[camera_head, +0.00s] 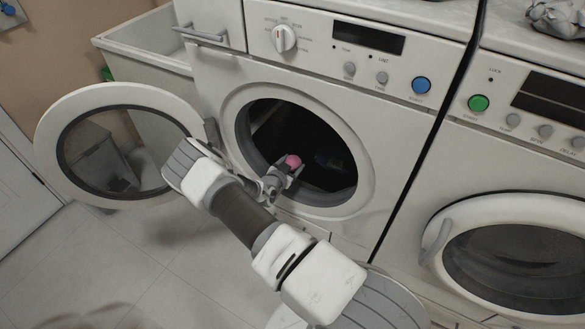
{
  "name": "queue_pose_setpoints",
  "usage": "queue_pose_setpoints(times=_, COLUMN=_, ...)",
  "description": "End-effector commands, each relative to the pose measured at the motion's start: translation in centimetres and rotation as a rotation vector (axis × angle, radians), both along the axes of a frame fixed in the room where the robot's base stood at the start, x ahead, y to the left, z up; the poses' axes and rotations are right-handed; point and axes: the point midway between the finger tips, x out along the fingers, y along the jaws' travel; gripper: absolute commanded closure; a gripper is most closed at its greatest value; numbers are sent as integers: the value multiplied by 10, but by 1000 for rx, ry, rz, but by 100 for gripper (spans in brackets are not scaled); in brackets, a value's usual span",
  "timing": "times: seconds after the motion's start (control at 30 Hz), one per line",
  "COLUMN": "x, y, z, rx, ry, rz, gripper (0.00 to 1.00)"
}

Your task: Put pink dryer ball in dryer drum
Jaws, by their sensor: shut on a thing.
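The pink dryer ball (293,161) is held between the fingers of my gripper (287,169), at the front opening of the left machine. My gripper is shut on the ball. The ball shows against the dark drum (312,130), in the lower left part of the round opening. I cannot tell exactly how deep the ball is past the rim. The dryer door (55,140) stands wide open to the left. My arm comes up from the lower right and hides part of the lower left rim.
A second machine with a closed round door (520,255) stands at the right. A pale sink basin (140,50) is behind the open door. A faint dark shape (330,158) shows inside the drum. The tiled floor (110,265) at lower left is clear.

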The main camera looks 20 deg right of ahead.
Motion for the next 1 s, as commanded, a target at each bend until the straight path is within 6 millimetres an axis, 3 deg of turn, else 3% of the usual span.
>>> queue_pose_setpoints(times=0.07, x=0, y=0, z=-12, rx=-1, ry=1, rz=0, gripper=85)
queue_pose_setpoints(times=0.47, x=0, y=0, z=-16, rx=0, ry=-1, rz=-1, gripper=85)
queue_pose_setpoints(times=0.5, x=0, y=0, z=-15, rx=0, ry=-1, rz=-1, gripper=28)
queue_pose_setpoints(times=0.63, x=0, y=0, z=-14, rx=0, ry=-1, rz=-1, gripper=4)
queue_pose_setpoints(times=1.0, x=0, y=0, z=-12, rx=1, ry=-1, rz=0, gripper=1)
